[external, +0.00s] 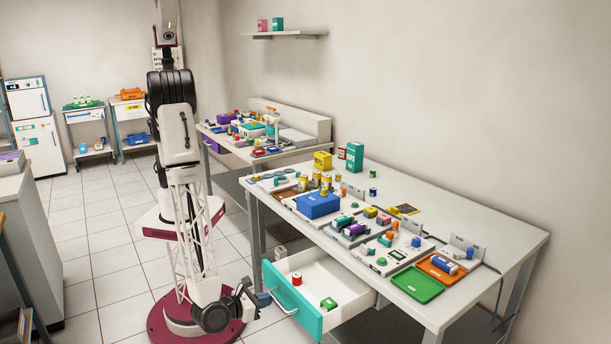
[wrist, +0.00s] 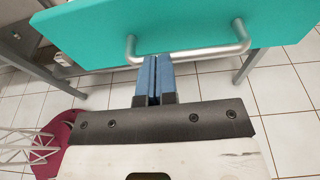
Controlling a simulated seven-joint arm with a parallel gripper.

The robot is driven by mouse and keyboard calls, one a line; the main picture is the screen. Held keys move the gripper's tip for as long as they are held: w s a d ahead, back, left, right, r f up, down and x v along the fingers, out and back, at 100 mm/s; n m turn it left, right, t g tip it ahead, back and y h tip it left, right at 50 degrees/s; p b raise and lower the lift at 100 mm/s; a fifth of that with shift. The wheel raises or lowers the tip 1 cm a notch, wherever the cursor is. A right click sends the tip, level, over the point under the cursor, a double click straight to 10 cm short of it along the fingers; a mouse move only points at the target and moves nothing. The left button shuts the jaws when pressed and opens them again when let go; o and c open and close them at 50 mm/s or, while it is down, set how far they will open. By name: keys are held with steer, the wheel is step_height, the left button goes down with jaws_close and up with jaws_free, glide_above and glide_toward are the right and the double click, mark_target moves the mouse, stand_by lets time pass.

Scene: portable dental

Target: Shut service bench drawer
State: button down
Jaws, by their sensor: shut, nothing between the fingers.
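The service bench drawer (external: 350,288) stands pulled out below the front of the bench, with a teal front (external: 292,306) and a white inside. A red-and-white can (external: 296,279) and a small green item (external: 328,304) lie in it. The grey bar handle (external: 284,301) is on the front; in the wrist view the handle (wrist: 195,54) runs across the teal panel (wrist: 185,22). My gripper (wrist: 154,62) is shut and empty. Its blue fingertips overlap the left part of the handle in that view; I cannot tell whether they touch it. In the external view my gripper (external: 263,299) is just left of the drawer front.
The bench top (external: 460,308) carries several trays, a blue box (external: 318,205) and small coloured items. Bench legs (external: 257,232) stand beside the drawer. A second bench (external: 285,155) is behind. Tiled floor (external: 110,240) on the left is clear.

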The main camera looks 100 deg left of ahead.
mark_target(283, 284)
steer(key=r+x, duration=0.1)
steer(key=x, duration=0.6)
steer(key=r+x, duration=0.2)
steer(key=x, duration=0.6)
steer(key=w+r+x, duration=0.1)
steer(key=x, duration=0.6)
steer(key=shift+w+a+r, duration=0.25)
steer(key=shift+a+r, duration=0.1)
steer(key=shift+a, duration=0.1)
steer(key=shift+w, duration=0.1)
steer(key=shift+r, duration=0.1)
steer(key=v, duration=1.4)
steer(key=shift+s+d+f, duration=0.2)
steer(key=shift+s, duration=0.2)
